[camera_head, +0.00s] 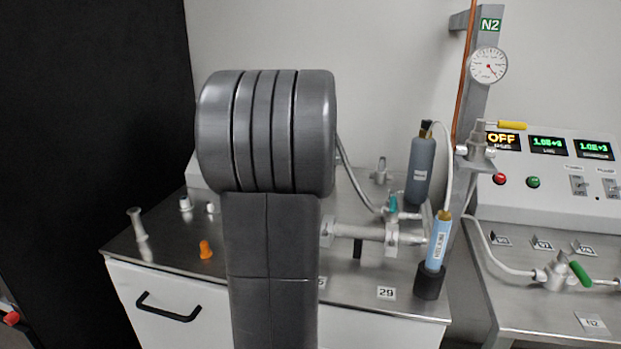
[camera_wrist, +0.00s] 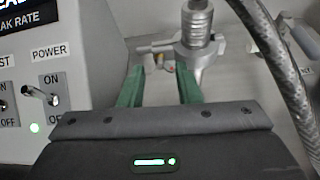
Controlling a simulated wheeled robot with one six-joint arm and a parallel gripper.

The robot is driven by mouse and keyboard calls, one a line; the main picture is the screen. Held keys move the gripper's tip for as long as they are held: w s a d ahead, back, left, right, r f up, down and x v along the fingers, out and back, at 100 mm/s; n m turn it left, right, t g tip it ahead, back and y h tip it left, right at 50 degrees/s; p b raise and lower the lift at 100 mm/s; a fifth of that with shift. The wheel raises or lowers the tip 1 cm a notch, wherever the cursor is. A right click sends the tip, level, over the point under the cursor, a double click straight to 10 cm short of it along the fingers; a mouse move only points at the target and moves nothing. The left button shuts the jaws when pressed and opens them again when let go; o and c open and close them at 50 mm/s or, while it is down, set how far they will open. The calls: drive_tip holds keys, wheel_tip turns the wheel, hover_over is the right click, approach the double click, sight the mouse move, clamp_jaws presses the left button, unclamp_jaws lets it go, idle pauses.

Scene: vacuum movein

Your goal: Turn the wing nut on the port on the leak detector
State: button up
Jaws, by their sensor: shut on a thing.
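In the wrist view my gripper (camera_wrist: 160,70) has two green fingers, one on each side of the small metal wing nut (camera_wrist: 159,59). They are shut on it, though the contact itself is hard to make out. The wing nut belongs to the clamp (camera_wrist: 186,50) around the foot of the upright metal port (camera_wrist: 196,20). The leak detector (camera_wrist: 85,25) shows at the left as a grey panel with POWER and other switches and a lit green lamp. In the head view my dark arm hides my gripper, the wing nut and most of the leak detector.
A braided metal hose (camera_wrist: 275,55) runs close on the right of the port. In the head view, an orange part (camera_head: 205,250) and a pale flanged tube (camera_head: 140,232) are on the bench left of my arm. A blue cylinder (camera_head: 438,242) stands at the right.

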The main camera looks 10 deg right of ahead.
drive_tip(key=shift+d+f+m+y+b, duration=0.15)
drive_tip(key=shift+m+y+b, duration=0.25)
drive_tip(key=shift+m+b, duration=0.65)
drive_tip(key=shift+b, duration=0.35)
drive_tip(key=o, duration=1)
drive_tip(key=shift+r+n, duration=0.2)
drive_tip(key=shift+n, duration=0.05)
